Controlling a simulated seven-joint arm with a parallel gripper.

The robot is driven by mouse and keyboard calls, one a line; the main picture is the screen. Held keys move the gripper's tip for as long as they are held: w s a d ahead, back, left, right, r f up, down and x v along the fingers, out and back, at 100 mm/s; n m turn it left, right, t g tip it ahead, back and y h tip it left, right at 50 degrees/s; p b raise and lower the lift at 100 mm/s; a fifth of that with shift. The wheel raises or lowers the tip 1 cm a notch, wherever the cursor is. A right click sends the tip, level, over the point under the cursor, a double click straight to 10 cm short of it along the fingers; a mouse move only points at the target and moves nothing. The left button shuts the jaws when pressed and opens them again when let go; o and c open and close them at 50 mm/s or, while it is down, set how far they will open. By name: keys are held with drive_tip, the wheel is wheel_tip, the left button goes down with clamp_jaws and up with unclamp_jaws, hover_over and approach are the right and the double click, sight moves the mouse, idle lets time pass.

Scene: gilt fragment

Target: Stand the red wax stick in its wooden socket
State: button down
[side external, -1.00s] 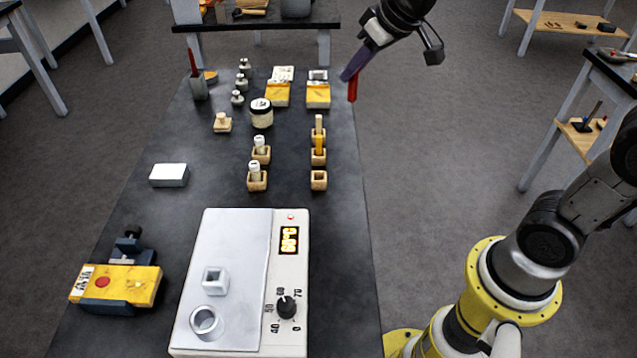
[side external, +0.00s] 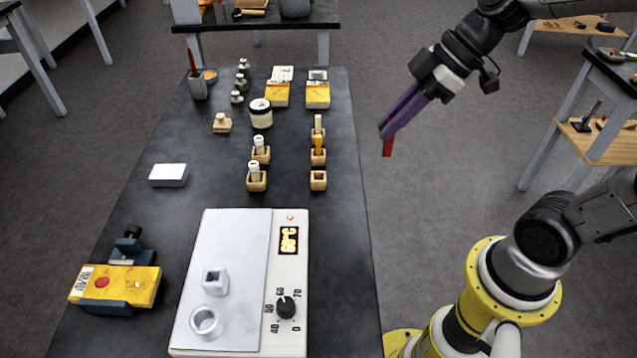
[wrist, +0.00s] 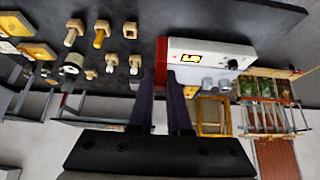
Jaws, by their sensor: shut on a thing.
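My gripper (side external: 387,130) has purple fingers and is shut on the red wax stick (side external: 388,147). The stick points downward, its lower end in the air right of the bench edge. In the wrist view the stick (wrist: 161,62) shows between the dark fingers (wrist: 161,95). An empty wooden socket (side external: 318,181) stands nearest in the right row on the bench, to the left of and below the stick in the picture. Behind it, one socket (side external: 318,158) holds a yellow stick and another holds a tan stick (side external: 318,125). The upper part of the red stick is hidden by the fingers.
Two sockets with white sticks (side external: 257,182) stand left of the empty one. A hot plate unit (side external: 225,270) with a display is in front. A jar (side external: 261,113), weights (side external: 241,83) and yellow packets (side external: 317,95) stand behind.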

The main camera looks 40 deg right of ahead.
wheel_tip(320, 180, down, 2)
drive_tip(key=shift+w+f, duration=0.1)
drive_tip(key=shift+f, duration=0.05)
drive_tip(key=shift+w+a+f, duration=0.4)
drive_tip(key=shift+w+f, duration=1.8)
drive_tip(key=shift+w, duration=0.05)
drive_tip(key=shift+w+a+f, duration=0.45)
drive_tip(key=shift+w+f, duration=1.75)
drive_tip(key=shift+w, duration=0.1)
drive_tip(key=shift+w+a+f, duration=0.4)
drive_tip(key=shift+w+f, duration=1.8)
drive_tip(key=shift+w, duration=0.05)
drive_tip(key=shift+f, duration=0.1)
drive_tip(key=c, duration=0.9)
unclamp_jaws()
drive_tip(key=shift+o, duration=0.2)
